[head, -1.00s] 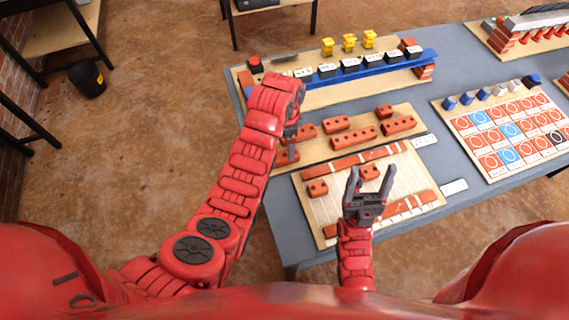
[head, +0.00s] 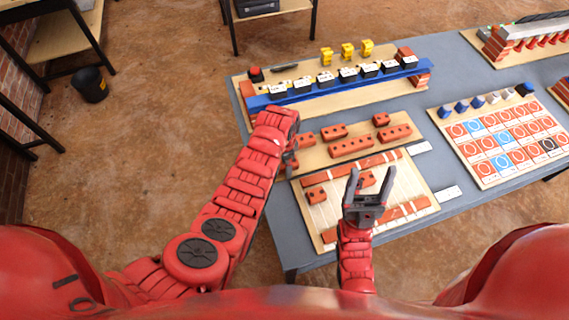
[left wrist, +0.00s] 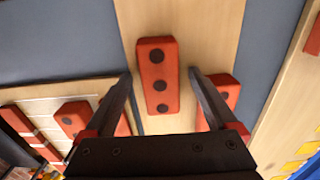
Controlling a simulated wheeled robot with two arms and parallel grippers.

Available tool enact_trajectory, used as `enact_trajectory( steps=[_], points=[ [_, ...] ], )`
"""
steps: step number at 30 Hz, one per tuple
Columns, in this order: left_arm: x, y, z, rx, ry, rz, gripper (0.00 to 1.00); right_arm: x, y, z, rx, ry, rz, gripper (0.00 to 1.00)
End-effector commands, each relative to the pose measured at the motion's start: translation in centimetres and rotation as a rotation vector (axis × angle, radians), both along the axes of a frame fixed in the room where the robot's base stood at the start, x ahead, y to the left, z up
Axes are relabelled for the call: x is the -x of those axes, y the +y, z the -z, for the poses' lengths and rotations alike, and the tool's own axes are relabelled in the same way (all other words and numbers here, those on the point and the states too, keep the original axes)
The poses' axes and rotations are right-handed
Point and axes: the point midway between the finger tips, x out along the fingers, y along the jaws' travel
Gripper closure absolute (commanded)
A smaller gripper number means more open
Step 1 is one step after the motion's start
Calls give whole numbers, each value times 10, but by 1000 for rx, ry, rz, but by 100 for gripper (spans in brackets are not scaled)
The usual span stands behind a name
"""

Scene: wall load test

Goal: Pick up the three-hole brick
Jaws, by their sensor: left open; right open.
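A red brick with three dark holes (left wrist: 158,76) lies on the wooden board (left wrist: 205,25) in the left wrist view. My left gripper (left wrist: 159,80) is open, with one finger to each side of this brick; whether either touches it I cannot tell. In the head view my left gripper (head: 291,163) is over the left end of the brick board, and the brick beneath is largely hidden. Another three-hole-looking brick (head: 395,133) lies at the right of that board. My right gripper (head: 371,180) is open and empty over the slatted board (head: 330,222).
Another red brick (left wrist: 225,90) lies close beside the right finger in the left wrist view. Several bricks, including a long one (head: 351,146), share the board. A blue rail (head: 340,87) stands behind. A board of square tiles (head: 505,140) lies at the right.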

Motion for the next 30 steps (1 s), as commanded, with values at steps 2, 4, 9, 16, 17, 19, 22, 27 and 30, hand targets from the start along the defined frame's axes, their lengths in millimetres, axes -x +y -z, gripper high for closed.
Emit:
enact_trajectory(
  steps=[2, 4, 9, 16, 17, 19, 22, 27, 30],
  points=[
    [0, 0, 0, 0, 0, 0, 9, 0, 0, 0, 0, 0, 0, 32],
    [0, 0, 0, 0, 0, 0, 9, 0, 0, 0, 0, 0, 0, 32],
    [0, 0, 0, 0, 0, 0, 39, 0, 0, 0, 0, 0, 0, 32],
    [0, 0, 0, 0, -1, 0, 81, 0, 0, 0, 0, 0, 0, 32],
    [0, 0, 0, 0, -1, 0, 86, 0, 0, 0, 0, 0, 0, 32],
    [0, 0, 0, 0, -1, 0, 99, 0, 0, 0, 0, 0, 0, 32],
    [0, 0, 0, 0, -1, 0, 100, 0, 0, 0, 0, 0, 0, 32],
    [-1, 0, -1, 1, -1, 0, 100, 0, 0, 0, 0, 0, 0, 32],
    [-1, 0, -1, 1, -1, 0, 100, 0, 0, 0, 0, 0, 0, 32]
  ],
)
